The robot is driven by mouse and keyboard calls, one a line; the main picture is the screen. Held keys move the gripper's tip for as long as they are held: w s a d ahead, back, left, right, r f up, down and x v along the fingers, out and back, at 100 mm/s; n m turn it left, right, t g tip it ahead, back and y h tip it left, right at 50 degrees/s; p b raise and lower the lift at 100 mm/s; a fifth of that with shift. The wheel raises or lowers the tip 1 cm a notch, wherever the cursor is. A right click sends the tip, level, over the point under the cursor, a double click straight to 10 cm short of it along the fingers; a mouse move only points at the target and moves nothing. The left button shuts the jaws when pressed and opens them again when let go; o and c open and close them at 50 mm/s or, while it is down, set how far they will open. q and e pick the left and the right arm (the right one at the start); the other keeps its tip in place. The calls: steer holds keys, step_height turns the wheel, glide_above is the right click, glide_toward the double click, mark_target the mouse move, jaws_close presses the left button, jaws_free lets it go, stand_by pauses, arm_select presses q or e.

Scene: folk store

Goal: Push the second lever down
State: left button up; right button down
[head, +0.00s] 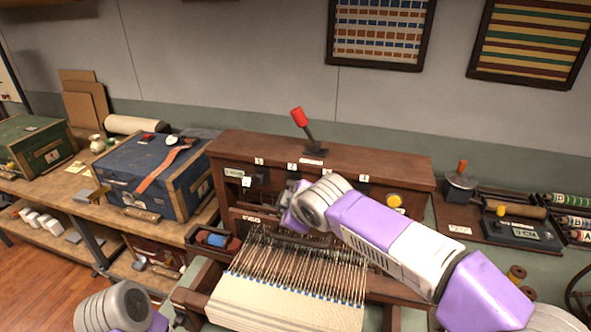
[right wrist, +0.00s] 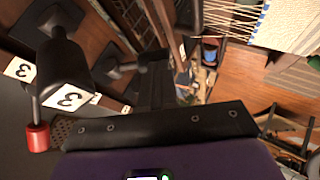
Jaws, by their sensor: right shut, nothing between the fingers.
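A dark wooden cabinet (head: 225,143) stands on the bench, with small numbered labels along its upper front edge. The "2" label (head: 292,166) shows left of centre. A lever with a red handle (head: 299,117) stands up, tilted, above the cabinet top. My right arm comes in from the right, and my right gripper (head: 291,204) is shut and empty in front of the cabinet, below the "2" label. It hides the second lever's place; contact cannot be told.
A loom with many threads (head: 300,270) lies before the cabinet. A yellow knob (head: 394,200) sits at the cabinet's right front. A blue trunk (head: 150,175) stands to the left. A tray with tools (head: 515,230) lies to the right.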

steer(key=s+p+v, duration=0.1)
steer(key=p+v, duration=0.1)
steer(key=v, duration=1.1)
steer(key=shift+s+p, duration=0.2)
steer(key=shift+p, duration=0.2)
